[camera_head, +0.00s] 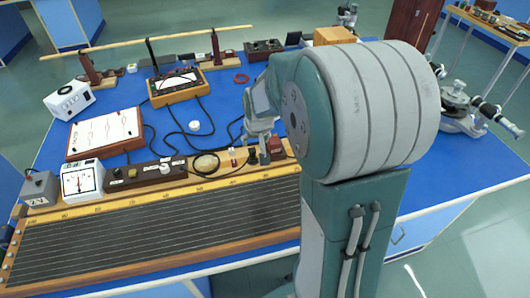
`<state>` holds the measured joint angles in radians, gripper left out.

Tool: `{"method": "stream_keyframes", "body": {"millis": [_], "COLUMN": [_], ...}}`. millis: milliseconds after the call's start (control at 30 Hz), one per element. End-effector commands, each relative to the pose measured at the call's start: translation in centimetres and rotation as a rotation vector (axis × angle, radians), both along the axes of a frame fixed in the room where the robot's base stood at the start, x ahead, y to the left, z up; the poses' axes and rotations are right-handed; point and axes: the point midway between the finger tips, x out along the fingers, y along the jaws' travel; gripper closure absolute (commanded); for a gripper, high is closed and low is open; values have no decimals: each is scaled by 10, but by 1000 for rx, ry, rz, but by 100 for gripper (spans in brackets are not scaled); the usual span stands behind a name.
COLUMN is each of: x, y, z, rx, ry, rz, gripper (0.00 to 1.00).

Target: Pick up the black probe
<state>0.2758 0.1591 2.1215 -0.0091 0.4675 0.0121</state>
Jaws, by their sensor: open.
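My gripper (263,148) is open and points down over the back edge of the long wire board (170,225), near its right end. Small dark parts show around the fingertips. I cannot tell whether one of them is the black probe, and I cannot pick the probe out surely anywhere else. A dark red block (275,146) sits close to the right of the fingertips. My arm hides the right end of the board and part of the bench behind it.
On the blue bench (225,100), left of my gripper, stand a dark resistance bar (145,174), a white dial meter (83,181) and a white-topped panel (104,132). Black cables (180,127) loop across the middle.

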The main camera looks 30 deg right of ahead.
Motion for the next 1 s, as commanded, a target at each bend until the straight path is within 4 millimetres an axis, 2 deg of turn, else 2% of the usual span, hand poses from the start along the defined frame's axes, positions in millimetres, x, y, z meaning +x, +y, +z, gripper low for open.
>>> {"method": "stream_keyframes", "body": {"millis": [167,367,567,800,1000], "x": [8,19,24,39,43], "y": [2,-8,-14,-17,-17], "z": [-19,-47,-60,-90,-99], "rx": [-3,3,6,3,1], "ry": [3,3,1,3,0], "rz": [2,1,0,1,2], "gripper": [33,33,33,33,33]}}
